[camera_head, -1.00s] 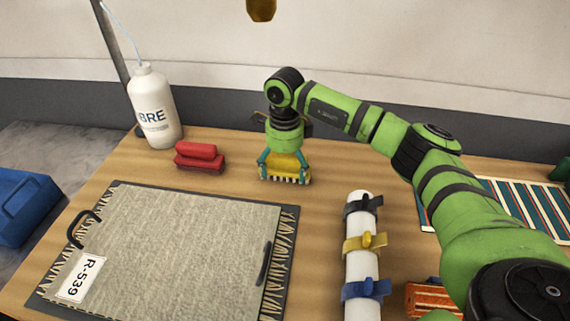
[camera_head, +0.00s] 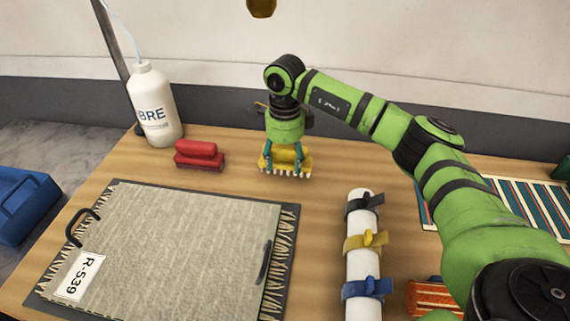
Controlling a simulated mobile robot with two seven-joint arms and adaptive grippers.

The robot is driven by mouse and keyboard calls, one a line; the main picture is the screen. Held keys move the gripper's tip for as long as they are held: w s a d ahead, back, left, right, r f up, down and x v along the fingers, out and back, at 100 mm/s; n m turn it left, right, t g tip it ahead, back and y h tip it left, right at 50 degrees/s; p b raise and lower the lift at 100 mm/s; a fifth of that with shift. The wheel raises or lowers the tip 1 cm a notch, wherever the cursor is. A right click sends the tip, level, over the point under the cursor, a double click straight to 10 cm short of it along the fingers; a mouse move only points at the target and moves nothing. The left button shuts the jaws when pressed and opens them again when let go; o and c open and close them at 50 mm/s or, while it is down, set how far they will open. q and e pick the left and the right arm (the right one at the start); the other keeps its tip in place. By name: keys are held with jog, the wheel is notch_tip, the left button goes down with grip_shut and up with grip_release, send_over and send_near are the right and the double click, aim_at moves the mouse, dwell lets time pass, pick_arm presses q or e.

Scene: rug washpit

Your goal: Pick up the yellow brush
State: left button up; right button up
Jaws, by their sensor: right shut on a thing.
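The yellow brush (camera_head: 305,163), with pale bristles pointing down, is at the back middle of the wooden table. My right gripper (camera_head: 284,164) is above it, pointing down, with its teal fingers closed on the brush's upper part. The bristles are at or just above the table top; I cannot tell whether they touch it. The gripper covers part of the brush's top. My left gripper is not in the head view.
A rug on a board (camera_head: 175,243) lies in front. A white roll with straps (camera_head: 362,265) and a striped rug (camera_head: 520,203) lie right. A blue crate (camera_head: 22,205) is far left.

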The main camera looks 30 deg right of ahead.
notch_tip(320, 180, up, 2)
jog(key=shift+w+b, duration=0.1)
jog(key=shift+b, duration=0.2)
jog(key=s+d+r+b, duration=0.2)
jog(key=s+r, duration=0.5)
jog(key=s, duration=0.4)
jog(key=shift+s+d, duration=0.15)
jog(key=shift+s, duration=0.2)
